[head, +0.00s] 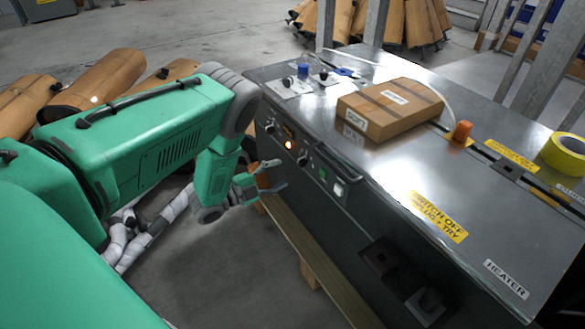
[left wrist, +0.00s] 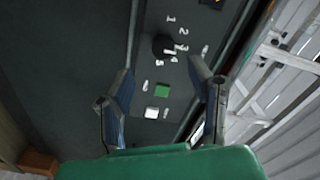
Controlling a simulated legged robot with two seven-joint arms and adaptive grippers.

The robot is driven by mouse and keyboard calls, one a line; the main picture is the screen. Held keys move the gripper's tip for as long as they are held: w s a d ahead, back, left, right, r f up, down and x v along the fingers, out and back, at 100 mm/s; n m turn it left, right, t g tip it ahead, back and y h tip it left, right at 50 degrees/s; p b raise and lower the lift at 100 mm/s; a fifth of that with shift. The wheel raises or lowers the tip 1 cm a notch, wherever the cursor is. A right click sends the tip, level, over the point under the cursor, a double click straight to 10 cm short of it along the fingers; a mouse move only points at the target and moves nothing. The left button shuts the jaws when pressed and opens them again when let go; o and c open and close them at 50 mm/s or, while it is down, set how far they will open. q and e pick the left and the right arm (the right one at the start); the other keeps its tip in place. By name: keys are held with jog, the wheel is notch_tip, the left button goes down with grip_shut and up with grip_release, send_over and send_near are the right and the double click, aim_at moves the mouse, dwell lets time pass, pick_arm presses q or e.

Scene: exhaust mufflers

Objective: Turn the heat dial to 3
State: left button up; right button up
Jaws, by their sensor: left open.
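The heat dial (left wrist: 163,45) is a round black knob on the dark front panel of the heater cabinet, ringed by the numbers 1 to 5. A small white mark on the dial seems to face the 3-to-4 side, but it is too small to tell exactly. In the head view the dial (head: 303,160) sits right of the lit orange display. My left gripper (head: 279,175) is open and empty in front of the panel. In the left wrist view its fingers (left wrist: 161,68) straddle the dial's column, apart from the dial. My right gripper is not in view.
A green button (left wrist: 162,91) and a white switch (left wrist: 151,113) lie beside the dial on the panel. A cardboard box (head: 390,108), an orange knob (head: 462,131) and yellow tape (head: 565,153) are on the cabinet top. A wooden beam (head: 315,262) runs low along the front.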

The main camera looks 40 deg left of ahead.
pick_arm(q)
jog(key=v, duration=0.5)
jog(key=shift+s, duration=0.15)
dwell(0.3)
jog(key=s+d+f+n+g+y+p, duration=0.2)
jog(key=s+d+n+g+y+p, duration=0.4)
jog(key=s+d+n+g, duration=0.45)
jog(key=s+d+r+n+g+p, duration=0.1)
jog(key=s+r+n+g, duration=0.1)
jog(key=s, duration=0.6)
jog(key=s+d+r+n+g+p, duration=0.2)
jog(key=s+r+n+g, duration=0.1)
jog(key=s, duration=0.6)
jog(key=shift+n+y, duration=0.4)
jog(key=shift+n, duration=0.25)
jog(key=shift+g, duration=0.25)
